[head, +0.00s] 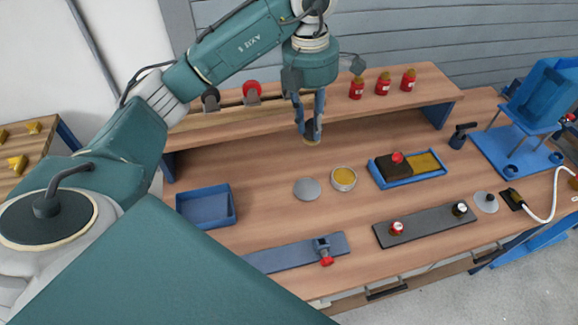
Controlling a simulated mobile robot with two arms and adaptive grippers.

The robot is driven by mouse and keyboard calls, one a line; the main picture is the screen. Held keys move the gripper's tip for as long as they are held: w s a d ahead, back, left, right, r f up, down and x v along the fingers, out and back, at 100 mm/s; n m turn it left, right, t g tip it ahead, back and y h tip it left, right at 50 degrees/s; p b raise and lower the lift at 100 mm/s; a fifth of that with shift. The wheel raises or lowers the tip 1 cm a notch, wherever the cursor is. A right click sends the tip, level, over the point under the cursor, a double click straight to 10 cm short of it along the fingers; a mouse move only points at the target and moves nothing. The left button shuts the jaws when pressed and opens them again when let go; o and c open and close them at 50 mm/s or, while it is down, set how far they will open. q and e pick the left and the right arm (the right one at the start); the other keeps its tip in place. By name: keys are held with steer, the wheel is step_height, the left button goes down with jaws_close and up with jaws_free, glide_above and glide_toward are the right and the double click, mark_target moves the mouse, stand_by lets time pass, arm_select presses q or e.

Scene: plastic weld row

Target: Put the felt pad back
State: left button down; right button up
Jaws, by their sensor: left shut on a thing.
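My left gripper (311,128) points down above the middle of the bench, in front of the raised shelf. It is shut on a small piece with a tan lower edge, which looks like the felt pad (311,142); the fingers hide most of it. It appears to be held above the bench top. Below it are a grey round lid (307,189) and an open round tin (343,178) with yellow contents. To the right, a blue tray (411,182) holds a dark block with a red knob beside a yellow area. My right gripper is not in view.
An empty-looking blue bin (206,207) stands left on the bench. A grey strip with a red-knobbed clamp (325,255) and a dark plate (424,226) lie in front. Three red bottles (382,84) stand on the shelf. A blue stand (520,150) is at right.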

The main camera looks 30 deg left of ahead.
arm_select(q)
step_height(320, 180, down, 20)
steer(key=shift+r+p, duration=0.1)
steer(key=shift+p, duration=1.15)
steer(key=shift+w, duration=0.1)
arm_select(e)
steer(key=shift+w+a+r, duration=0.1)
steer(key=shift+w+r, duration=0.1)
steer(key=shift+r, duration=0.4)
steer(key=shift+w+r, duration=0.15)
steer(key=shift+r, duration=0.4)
arm_select(q)
steer(key=shift+f, duration=0.25)
steer(key=c, duration=1.5)
jaws_free()
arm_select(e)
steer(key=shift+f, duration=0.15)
